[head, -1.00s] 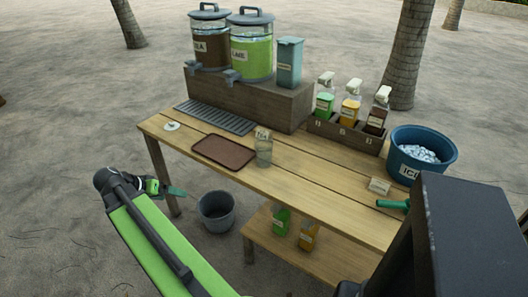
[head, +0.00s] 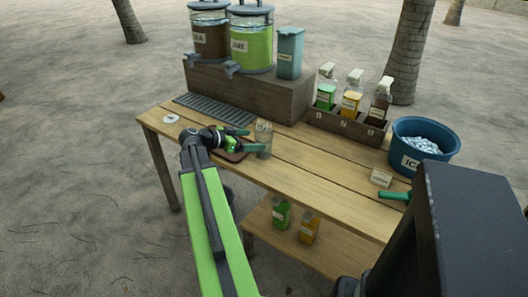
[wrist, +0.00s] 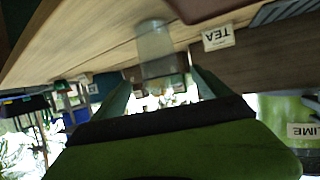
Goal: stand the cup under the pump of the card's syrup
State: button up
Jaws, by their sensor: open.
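The clear cup (head: 264,139) stands upright on the table beside the brown tray. It also shows in the wrist view (wrist: 154,48), between and beyond the fingers. My gripper (head: 256,141) is open at the cup's left side; I cannot tell whether it touches. Three pump bottles, green (head: 325,97), yellow (head: 350,105) and brown (head: 377,114), stand in a wooden rack (head: 345,127); their labels are too small to read. A white card reading TEA (wrist: 218,37) shows near the cup in the wrist view. Another small card (head: 381,177) lies near the ice bucket, its text unreadable.
Lime (head: 250,50) and tea (head: 208,38) dispensers and a teal container (head: 289,52) stand on a wooden box. My arm covers part of the tray (head: 228,156). An ice bucket (head: 424,144) and a green-handled tool (head: 394,195) are at right. The middle tabletop is clear.

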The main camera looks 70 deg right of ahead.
jog(key=shift+s+d+f, duration=0.2)
jog(key=shift+s+d, duration=0.15)
jog(key=shift+d, duration=0.1)
